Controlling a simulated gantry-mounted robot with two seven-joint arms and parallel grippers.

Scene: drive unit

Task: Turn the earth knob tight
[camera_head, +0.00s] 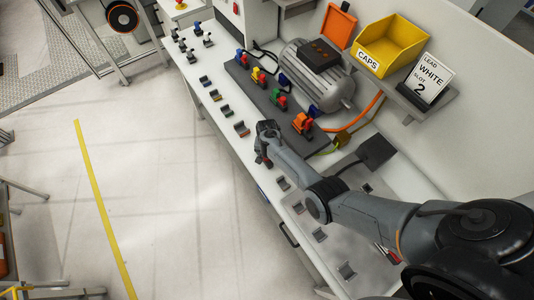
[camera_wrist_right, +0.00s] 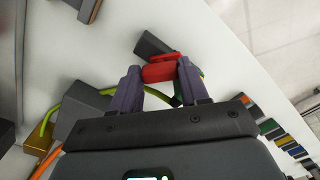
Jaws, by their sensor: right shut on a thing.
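In the right wrist view a red knob (camera_wrist_right: 158,69) sits between the fingertips of my right gripper (camera_wrist_right: 158,75), with a dark grey block (camera_wrist_right: 152,45) just behind it. A green part (camera_wrist_right: 178,99) and a yellow-green wire (camera_wrist_right: 100,92) show beside and under the fingers, which fits the earth terminal, but I see no label. In the head view my right gripper (camera_head: 263,156) is over the bench's front edge, and it hides most of what it holds. My left gripper is in neither view.
A yellow bin (camera_head: 391,43) and a sign (camera_head: 431,79) stand on the shelf. Several small clips (camera_head: 225,110) line the bench front.

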